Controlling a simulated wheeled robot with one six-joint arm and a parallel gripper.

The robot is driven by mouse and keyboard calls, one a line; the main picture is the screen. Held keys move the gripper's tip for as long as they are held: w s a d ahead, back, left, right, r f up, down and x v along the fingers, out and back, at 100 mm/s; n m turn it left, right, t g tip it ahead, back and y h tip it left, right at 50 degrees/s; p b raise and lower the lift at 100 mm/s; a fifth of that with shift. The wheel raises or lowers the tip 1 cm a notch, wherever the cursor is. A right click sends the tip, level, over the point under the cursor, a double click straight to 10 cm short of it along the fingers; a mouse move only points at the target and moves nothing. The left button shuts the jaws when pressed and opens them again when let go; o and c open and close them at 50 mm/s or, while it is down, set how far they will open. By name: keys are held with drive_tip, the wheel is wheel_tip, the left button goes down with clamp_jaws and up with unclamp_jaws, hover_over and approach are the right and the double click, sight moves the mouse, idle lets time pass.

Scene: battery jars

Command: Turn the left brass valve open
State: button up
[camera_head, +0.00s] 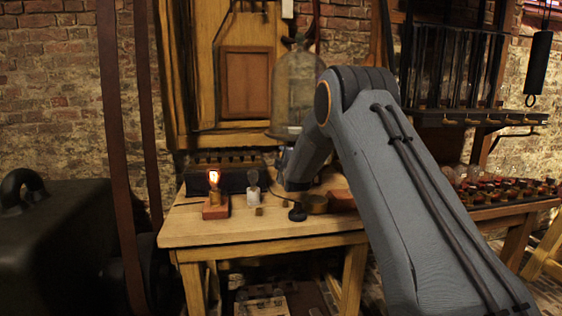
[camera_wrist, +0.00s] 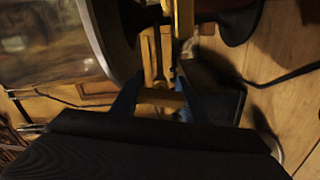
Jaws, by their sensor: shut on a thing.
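My gripper (camera_wrist: 159,76) points at a cluster of brass-coloured parts in the wrist view. Its two dark fingers sit on either side of a short brass-coloured piece (camera_wrist: 160,97), and it is shut on this piece, which looks like the brass valve's handle. An upright brass-coloured post (camera_wrist: 184,18) shows beyond the fingertips. The view is dark, so how far the valve is turned cannot be told. In the head view my arm reaches down to the wooden table (camera_head: 240,232), and the wrist hides the valve there.
A glass bell jar (camera_head: 298,85) stands behind my wrist. A lit bulb on a red base (camera_head: 215,212) and a small white-based bulb (camera_head: 254,197) stand left of it. The table's front left is clear.

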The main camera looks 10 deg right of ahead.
drive_tip(key=shift+f+n+b, duration=0.15)
drive_tip(key=shift+n+b, duration=0.25)
drive_tip(key=shift+n, duration=0.9)
drive_tip(key=o, duration=1.1)
drive_tip(key=shift+c, duration=0.2)
drive_tip(key=s, duration=0.7)
drive_tip(key=shift+s, duration=0.4)
drive_tip(key=shift+a, duration=0.1)
